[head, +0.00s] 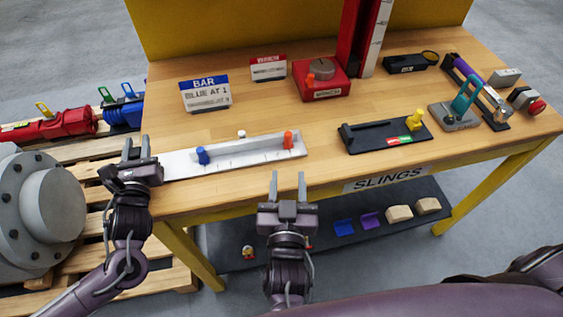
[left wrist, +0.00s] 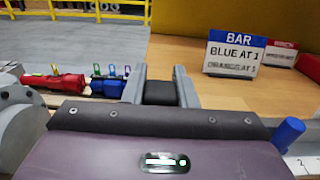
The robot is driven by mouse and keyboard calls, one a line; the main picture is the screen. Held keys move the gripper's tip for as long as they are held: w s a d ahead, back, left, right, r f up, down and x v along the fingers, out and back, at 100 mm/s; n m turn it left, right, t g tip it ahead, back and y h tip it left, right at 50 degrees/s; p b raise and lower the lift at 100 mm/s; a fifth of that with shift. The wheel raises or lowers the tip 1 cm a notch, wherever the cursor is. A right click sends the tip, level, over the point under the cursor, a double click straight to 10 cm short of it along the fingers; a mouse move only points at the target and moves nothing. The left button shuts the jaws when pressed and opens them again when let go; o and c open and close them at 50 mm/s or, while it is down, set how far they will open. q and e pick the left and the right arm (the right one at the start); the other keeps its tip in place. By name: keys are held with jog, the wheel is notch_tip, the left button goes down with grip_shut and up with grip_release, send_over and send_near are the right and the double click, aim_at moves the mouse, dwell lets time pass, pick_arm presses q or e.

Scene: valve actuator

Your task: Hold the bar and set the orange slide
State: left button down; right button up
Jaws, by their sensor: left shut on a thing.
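The pale bar (head: 228,160) lies along the table's front edge, with an orange slide (head: 288,139) near its right end and a blue slide (head: 202,155) towards its left. The blue slide also shows in the left wrist view (left wrist: 288,134). My left gripper (head: 136,149) is at the bar's left end, shut on a dark block (left wrist: 160,93) that looks like the bar's end grip. My right gripper (head: 288,184) is open and empty in front of the table edge, below the orange slide and apart from it. A sign (head: 204,93) reads "BAR, BLUE AT 1"; its lower line is blurred.
A small white knob (head: 241,134) stands behind the bar. A black slider box (head: 385,135) with a yellow knob is to the right, and a red box (head: 321,80) stands behind. A shelf (head: 320,232) lies below.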

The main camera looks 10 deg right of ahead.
jog(key=shift+s+a, duration=0.15)
jog(key=shift+s, duration=0.35)
pick_arm(q)
jog(key=c, duration=1.1)
grip_release()
jog(key=shift+s, duration=0.1)
